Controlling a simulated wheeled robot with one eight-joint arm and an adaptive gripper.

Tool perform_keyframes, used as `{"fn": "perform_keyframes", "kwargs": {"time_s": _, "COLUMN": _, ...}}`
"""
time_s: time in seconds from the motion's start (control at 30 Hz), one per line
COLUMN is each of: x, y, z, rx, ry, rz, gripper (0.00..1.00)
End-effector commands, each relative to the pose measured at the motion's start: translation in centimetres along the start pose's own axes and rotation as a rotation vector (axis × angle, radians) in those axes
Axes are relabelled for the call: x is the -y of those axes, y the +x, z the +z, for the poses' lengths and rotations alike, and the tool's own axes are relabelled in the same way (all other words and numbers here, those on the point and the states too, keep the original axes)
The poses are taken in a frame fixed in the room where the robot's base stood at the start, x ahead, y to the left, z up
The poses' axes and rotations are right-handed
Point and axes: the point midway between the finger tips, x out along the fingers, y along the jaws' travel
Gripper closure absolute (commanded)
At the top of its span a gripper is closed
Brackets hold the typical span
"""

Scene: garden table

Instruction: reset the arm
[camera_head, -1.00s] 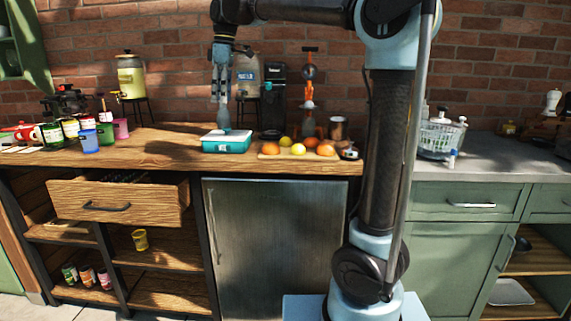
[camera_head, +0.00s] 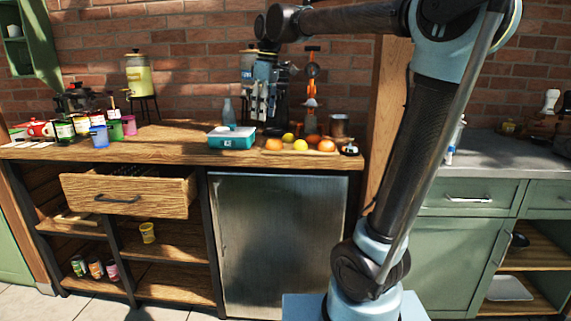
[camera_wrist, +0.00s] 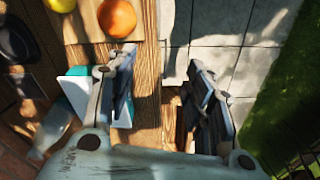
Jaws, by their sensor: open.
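My gripper (camera_head: 262,112) hangs fingers down above the wooden counter, right of the teal box and in front of a dark appliance. In the wrist view my gripper (camera_wrist: 163,82) is open, with two well-spread fingers and nothing between them. Below it are the counter's front edge and the paved floor. My arm rises from the base at right and bends over to the left at the top.
A teal box (camera_head: 232,140) is on the counter with a blue-grey bottle (camera_head: 229,113) behind it. Oranges (camera_head: 326,146) and lemons lie on a wooden board to the right. Jars and cups fill the left. A drawer (camera_head: 127,194) below stands open.

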Motion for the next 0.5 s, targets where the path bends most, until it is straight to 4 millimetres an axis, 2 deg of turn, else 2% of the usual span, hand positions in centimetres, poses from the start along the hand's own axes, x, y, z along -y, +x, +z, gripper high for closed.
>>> {"fn": "perform_keyframes", "kwargs": {"time_s": 0.03, "x": 0.0, "y": 0.8, "z": 2.1, "rx": -0.001, "ry": 0.052, "rz": 0.008, "gripper": 0.52}}
{"fn": "perform_keyframes", "kwargs": {"time_s": 0.1, "x": 0.0, "y": 2.0, "z": 4.9, "rx": -0.003, "ry": 0.127, "rz": 0.020, "gripper": 0.52}}
{"fn": "perform_keyframes", "kwargs": {"time_s": 0.27, "x": 0.7, "y": 5.1, "z": 10.9, "rx": -0.008, "ry": 0.299, "rz": 0.046, "gripper": 0.52}}
{"fn": "perform_keyframes", "kwargs": {"time_s": 0.5, "x": 2.7, "y": 10.7, "z": 19.5, "rx": -0.016, "ry": 0.556, "rz": 0.087, "gripper": 0.52}}
